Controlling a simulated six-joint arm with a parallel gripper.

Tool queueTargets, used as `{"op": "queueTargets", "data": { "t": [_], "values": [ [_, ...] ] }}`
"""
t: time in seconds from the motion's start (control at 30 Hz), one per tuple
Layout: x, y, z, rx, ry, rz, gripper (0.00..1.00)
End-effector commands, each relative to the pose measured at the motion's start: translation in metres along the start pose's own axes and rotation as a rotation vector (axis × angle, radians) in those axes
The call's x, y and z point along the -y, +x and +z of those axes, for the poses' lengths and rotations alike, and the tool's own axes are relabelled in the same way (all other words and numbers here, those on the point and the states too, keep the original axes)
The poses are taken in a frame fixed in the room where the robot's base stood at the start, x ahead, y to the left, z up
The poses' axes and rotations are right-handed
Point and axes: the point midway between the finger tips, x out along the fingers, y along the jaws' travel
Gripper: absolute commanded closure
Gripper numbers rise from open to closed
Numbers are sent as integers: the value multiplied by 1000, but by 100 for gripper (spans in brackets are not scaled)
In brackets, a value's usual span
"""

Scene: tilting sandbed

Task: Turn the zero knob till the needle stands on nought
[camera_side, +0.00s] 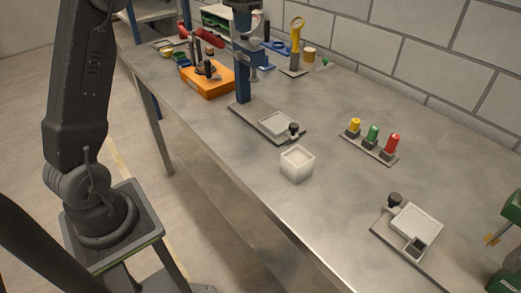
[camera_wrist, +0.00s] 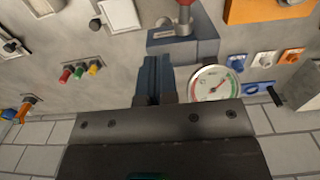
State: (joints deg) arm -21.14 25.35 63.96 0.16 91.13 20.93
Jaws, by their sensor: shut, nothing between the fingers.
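A round white dial gauge (camera_wrist: 209,88) with a green and red scale shows in the wrist view, beside my gripper. Its thin needle points up and right; the figures are too small to read, and its lower edge is hidden by my gripper's body. I cannot pick out a zero knob on it. In the wrist view my gripper (camera_wrist: 161,98) is shut, with nothing seen between its fingers, in front of or against blue parts I cannot fully separate from it.
A blue press (camera_side: 243,68) stands mid-bench near an orange box (camera_side: 207,84). A white cup (camera_side: 297,165), signal lamps (camera_side: 372,140) and a tray plate (camera_side: 415,225) with a black knob (camera_side: 394,200) lie nearer. A tiled wall (camera_side: 400,40) bounds the back. Bare bench lies between them.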

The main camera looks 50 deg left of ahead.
Motion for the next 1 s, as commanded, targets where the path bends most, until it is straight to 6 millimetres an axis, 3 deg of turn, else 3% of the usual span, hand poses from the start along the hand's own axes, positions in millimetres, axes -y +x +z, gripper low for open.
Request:
{"op": "queueTargets", "data": {
  "t": [0.3,0.8,1.0],
  "values": [
    [-1,-27,0,-6,3,0,100],
    [-7,-36,-6,-8,5,0,100],
    [-7,-22,-6,-4,4,1,100]
  ]
}}
